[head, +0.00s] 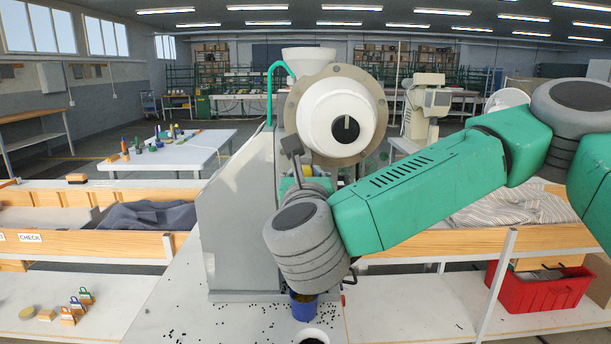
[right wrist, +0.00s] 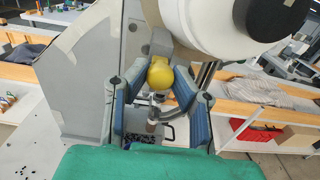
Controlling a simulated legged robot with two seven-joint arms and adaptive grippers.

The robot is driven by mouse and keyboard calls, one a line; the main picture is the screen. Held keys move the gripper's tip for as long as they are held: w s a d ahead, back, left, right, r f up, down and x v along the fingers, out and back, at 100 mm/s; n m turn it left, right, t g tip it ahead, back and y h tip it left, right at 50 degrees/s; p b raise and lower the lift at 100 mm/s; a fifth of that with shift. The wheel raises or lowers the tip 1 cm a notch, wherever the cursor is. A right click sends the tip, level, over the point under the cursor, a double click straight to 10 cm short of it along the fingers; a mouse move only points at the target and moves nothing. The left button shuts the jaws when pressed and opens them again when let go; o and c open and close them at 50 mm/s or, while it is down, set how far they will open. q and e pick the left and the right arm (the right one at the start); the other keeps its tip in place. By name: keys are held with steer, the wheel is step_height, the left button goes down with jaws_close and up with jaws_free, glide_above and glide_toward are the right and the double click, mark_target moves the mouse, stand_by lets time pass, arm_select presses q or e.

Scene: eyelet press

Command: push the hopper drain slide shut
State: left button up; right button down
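The eyelet press carries a white hopper funnel (head: 308,61) above a white drum (head: 338,125) on a round plate. My right gripper (right wrist: 161,76) reaches in front of the press below the drum. In the right wrist view its two blue-grey fingers stand apart, with a yellow ball knob (right wrist: 160,74) between their tips; I cannot tell whether they touch it. A grey bar (right wrist: 161,42) shows just above the knob. I cannot tell whether the knob belongs to the drain slide, or how far the slide is open. In the head view my wrist hides the fingers. My left gripper is not in view.
A blue cup (head: 303,306) stands below my right wrist, with a white cup (head: 312,336) nearer. Black bits lie scattered on the white bench (head: 185,305). The tall grey press side (head: 236,215) stands left of my wrist. A red crate (head: 541,290) is at right.

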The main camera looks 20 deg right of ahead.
steer(key=shift+b+x, duration=0.8)
steer(key=shift+x, duration=0.1)
steer(key=shift+d+r, duration=0.15)
steer(key=shift+d, duration=0.1)
steer(key=shift+a+r, duration=0.1)
steer(key=shift+a, duration=0.15)
steer(key=c, duration=1.5)
jaws_free()
steer(key=shift+w, duration=0.1)
steer(key=shift+o, duration=0.8)
steer(key=shift+w+a, duration=0.1)
steer(key=shift+w, duration=0.05)
